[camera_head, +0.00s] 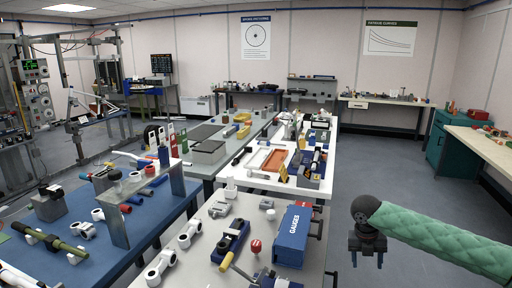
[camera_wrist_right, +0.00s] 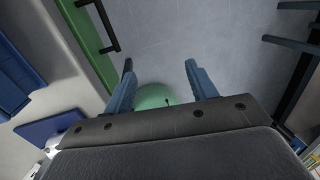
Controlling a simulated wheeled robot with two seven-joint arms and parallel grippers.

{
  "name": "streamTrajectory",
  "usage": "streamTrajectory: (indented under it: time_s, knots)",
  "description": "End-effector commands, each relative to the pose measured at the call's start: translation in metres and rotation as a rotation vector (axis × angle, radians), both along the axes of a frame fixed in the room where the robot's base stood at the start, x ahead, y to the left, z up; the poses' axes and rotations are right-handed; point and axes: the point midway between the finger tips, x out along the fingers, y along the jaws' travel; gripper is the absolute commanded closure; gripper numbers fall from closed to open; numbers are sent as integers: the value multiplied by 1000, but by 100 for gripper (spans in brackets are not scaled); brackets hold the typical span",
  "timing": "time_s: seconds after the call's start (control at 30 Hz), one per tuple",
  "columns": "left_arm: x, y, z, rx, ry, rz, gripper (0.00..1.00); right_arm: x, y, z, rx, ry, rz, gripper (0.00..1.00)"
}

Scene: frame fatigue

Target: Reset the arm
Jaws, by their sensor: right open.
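My right gripper (camera_head: 367,261) hangs at the end of my green-sleeved arm, to the right of the near grey table and over the open floor. Its fingers point down and stand apart with nothing between them. In the right wrist view the two blue fingers (camera_wrist_right: 159,75) are spread over grey floor, and a green rounded shape (camera_wrist_right: 155,96) shows behind them near the gripper body. My left gripper and arm are not in view.
A blue box marked GAUGES (camera_head: 293,238) stands on the near table (camera_head: 205,222), left of my right gripper. A blue-topped bench (camera_head: 70,205) is at left. A teal cabinet (camera_head: 437,148) stands at right beside a wooden-topped bench. Floor (camera_head: 385,165) between is clear.

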Motion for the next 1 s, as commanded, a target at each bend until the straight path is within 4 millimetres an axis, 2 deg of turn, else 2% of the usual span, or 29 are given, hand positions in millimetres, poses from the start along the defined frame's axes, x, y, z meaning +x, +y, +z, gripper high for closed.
streamTrajectory:
  time_s: [0.2,0.5,1.0]
  knots:
    - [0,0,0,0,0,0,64,-29,4,-41,-8,-43,-141,43]
    - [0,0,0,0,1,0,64,-72,6,-89,-15,-124,-373,43]
    - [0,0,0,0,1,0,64,-151,-5,-148,-23,-275,-781,43]
